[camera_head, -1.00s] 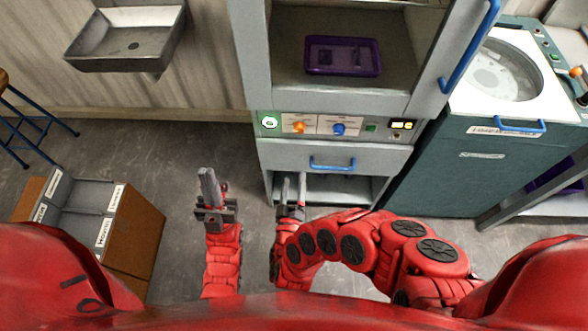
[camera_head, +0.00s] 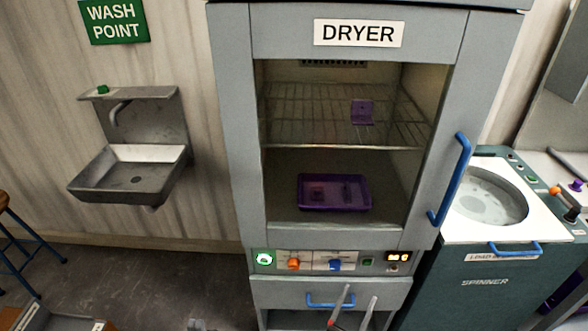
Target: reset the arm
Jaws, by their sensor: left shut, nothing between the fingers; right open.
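My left gripper (camera_head: 197,324) barely shows at the bottom edge, over the floor; it is shut and empty, and its arm is out of view. My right gripper (camera_head: 360,296) is open and empty, its two grey fingers pointing up, apart, in front of the dryer's lower front. Most of my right arm is below the picture.
The grey dryer (camera_head: 228,160) stands ahead, with a purple tray (camera_head: 334,207) and a purple piece (camera_head: 362,112) inside. A blue drawer handle (camera_head: 330,300) is close to my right gripper. The spinner (camera_head: 478,282) stands right, a sink (camera_head: 130,173) left.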

